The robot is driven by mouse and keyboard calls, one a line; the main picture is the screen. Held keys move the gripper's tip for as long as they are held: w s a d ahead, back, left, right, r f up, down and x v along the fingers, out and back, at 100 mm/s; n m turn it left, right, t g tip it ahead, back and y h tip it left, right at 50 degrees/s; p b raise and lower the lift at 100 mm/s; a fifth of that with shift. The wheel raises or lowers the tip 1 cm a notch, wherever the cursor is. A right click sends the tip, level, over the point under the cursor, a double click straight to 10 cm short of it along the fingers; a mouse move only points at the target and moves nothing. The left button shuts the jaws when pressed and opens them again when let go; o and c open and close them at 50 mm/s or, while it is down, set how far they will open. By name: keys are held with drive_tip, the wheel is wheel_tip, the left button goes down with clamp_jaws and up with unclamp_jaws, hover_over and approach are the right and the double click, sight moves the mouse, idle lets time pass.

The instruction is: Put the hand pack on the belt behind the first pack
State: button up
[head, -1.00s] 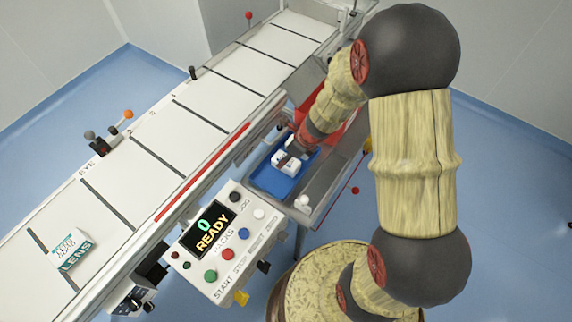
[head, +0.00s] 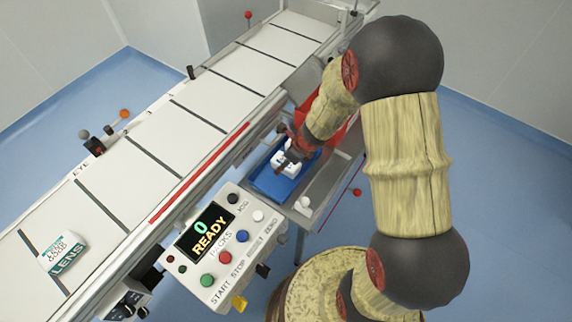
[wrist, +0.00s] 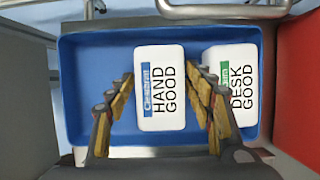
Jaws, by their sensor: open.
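The hand pack (wrist: 160,57), a white box with a blue label reading HAND GOOD, lies in the blue tray (wrist: 92,50). My open gripper (wrist: 164,98) has one finger on each side of it in the wrist view; whether they touch it I cannot tell. The desk pack (wrist: 238,62), white with a green label, lies just right of it, partly behind the right finger. In the head view my gripper (head: 291,151) is low over the tray (head: 268,186), partly hiding the packs. The first pack (head: 63,250), marked LENS, sits on the white belt (head: 160,130) at the lower left.
A red bin (wrist: 300,75) adjoins the tray's right side. A red-striped rail edges the belt. Dark lines divide the belt, which is bare beyond the first pack.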

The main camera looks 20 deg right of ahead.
drive_tip(key=shift+c, duration=0.7)
drive_tip(key=shift+s+f, duration=0.1)
drive_tip(key=c, duration=1)
